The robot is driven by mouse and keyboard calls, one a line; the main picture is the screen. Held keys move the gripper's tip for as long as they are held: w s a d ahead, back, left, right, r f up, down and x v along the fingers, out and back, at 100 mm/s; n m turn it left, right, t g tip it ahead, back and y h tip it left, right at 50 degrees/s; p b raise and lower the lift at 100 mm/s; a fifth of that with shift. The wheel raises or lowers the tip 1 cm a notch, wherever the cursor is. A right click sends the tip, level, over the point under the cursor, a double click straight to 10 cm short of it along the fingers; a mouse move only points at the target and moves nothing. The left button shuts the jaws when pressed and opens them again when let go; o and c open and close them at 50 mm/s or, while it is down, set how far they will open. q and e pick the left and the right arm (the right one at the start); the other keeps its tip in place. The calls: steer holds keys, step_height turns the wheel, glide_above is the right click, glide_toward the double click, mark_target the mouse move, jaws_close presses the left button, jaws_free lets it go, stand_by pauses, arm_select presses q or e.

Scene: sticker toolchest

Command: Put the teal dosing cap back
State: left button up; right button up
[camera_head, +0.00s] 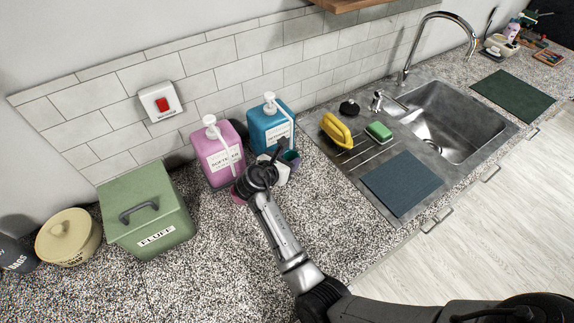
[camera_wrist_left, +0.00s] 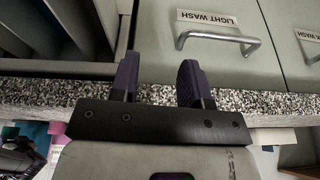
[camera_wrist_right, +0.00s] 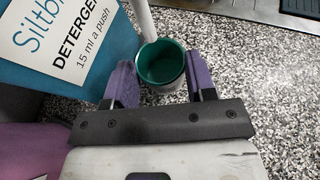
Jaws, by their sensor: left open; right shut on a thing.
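The teal dosing cap (camera_wrist_right: 160,62) is between the fingers of my right gripper (camera_wrist_right: 160,78), its open mouth facing the camera. In the head view the cap (camera_head: 291,157) is in front of the teal detergent bottle (camera_head: 268,128), partly hidden by my gripper. The bottle stands upright with a white pump. In the right wrist view its labelled side (camera_wrist_right: 65,45) is at the left, and a white tube (camera_wrist_right: 145,20) ends at the cap's far rim; I cannot tell whether they touch. My left gripper (camera_wrist_left: 158,78) is open and empty, facing cabinet fronts.
A pink softener bottle (camera_head: 218,155) stands left of the teal one, with a pink cap (camera_head: 237,196) at its foot. A green fluff bin (camera_head: 148,215) is farther left. The sink (camera_head: 455,115) is at the right. The speckled counter (camera_head: 230,265) is clear in front.

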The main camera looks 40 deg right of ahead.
steer(key=shift+f, duration=1.35)
steer(key=shift+f, duration=0.15)
steer(key=o, duration=0.9)
